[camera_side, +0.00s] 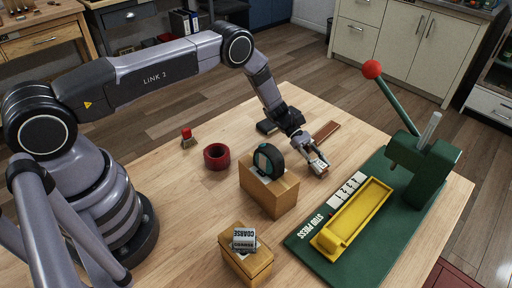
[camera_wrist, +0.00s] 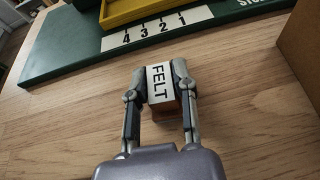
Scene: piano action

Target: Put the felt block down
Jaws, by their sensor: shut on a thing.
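The felt block (camera_wrist: 160,84) has a white top face lettered FELT and an orange-brown side in the wrist view. It also shows small in the side view (camera_side: 318,164). My gripper (camera_wrist: 163,75) is shut on it, with one finger on each side. In the side view my gripper (camera_side: 314,158) is low over the wooden table (camera_side: 225,122), left of the green press. I cannot tell whether the block touches the table.
A green press (camera_side: 405,218) with a yellow tray (camera_side: 352,218) and number labels stands right. A wooden box (camera_side: 268,190) with a dark round item is near my gripper. A COARSE block (camera_side: 244,239), red ring (camera_side: 217,156) and brown strip (camera_side: 327,131) lie around.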

